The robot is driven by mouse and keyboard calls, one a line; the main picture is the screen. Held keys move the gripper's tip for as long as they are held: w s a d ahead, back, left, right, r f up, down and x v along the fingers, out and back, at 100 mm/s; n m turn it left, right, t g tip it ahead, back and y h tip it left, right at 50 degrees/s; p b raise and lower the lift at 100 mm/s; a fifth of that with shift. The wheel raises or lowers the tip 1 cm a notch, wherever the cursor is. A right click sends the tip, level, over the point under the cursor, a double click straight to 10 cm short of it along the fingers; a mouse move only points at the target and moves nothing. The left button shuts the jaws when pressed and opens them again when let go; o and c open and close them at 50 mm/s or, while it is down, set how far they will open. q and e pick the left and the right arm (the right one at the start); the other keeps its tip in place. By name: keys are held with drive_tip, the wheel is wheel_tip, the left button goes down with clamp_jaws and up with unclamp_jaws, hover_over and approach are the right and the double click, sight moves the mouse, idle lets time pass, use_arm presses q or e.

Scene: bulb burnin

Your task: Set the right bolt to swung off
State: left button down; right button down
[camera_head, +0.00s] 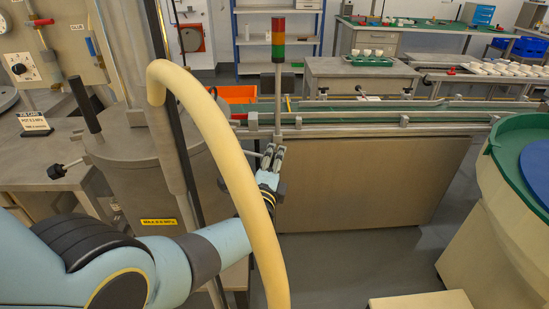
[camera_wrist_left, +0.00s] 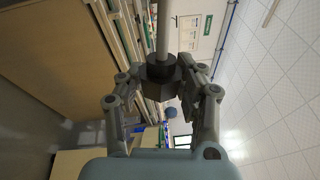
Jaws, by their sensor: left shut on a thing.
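The grey pressure vessel (camera_head: 147,165) stands at the left in the head view, with its upper part partly hidden by a pale yellow hose. The right bolt shows in the left wrist view as a pale rod (camera_wrist_left: 163,25) ending in a dark faceted nut (camera_wrist_left: 162,70). My left gripper (camera_head: 272,157) is to the right of the vessel; its fingers (camera_wrist_left: 162,92) are closed around the nut in the wrist view. In the head view the nut is too small and covered to make out. On the vessel's left, another bolt with a black knob (camera_head: 55,172) sticks outward. My right gripper is not in view.
The yellow hose (camera_head: 225,165) arches in front of my left arm. A conveyor (camera_head: 380,125) runs behind my gripper, with a signal tower (camera_head: 278,40) beside it. A green-rimmed bowl feeder (camera_head: 510,165) stands at the right. Open floor (camera_head: 350,255) lies between.

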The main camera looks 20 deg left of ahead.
use_arm(q)
drive_tip(key=shift+s+f+b, duration=0.15)
drive_tip(key=shift+f+b, duration=0.05)
drive_tip(key=shift+f, duration=0.3)
drive_tip(key=shift+s+f+b, duration=0.15)
drive_tip(key=shift+f+b, duration=0.05)
drive_tip(key=shift+f, duration=0.3)
drive_tip(key=c, duration=1)
unclamp_jaws()
drive_tip(key=shift+a, duration=0.1)
drive_tip(key=shift+c, duration=0.2)
drive_tip(key=shift+o, duration=1.2)
drive_tip(key=shift+r, duration=0.15)
drive_tip(key=shift+o, duration=0.2)
drive_tip(key=shift+r, duration=0.1)
drive_tip(key=v, duration=1.1)
drive_tip(key=shift+s, duration=0.4)
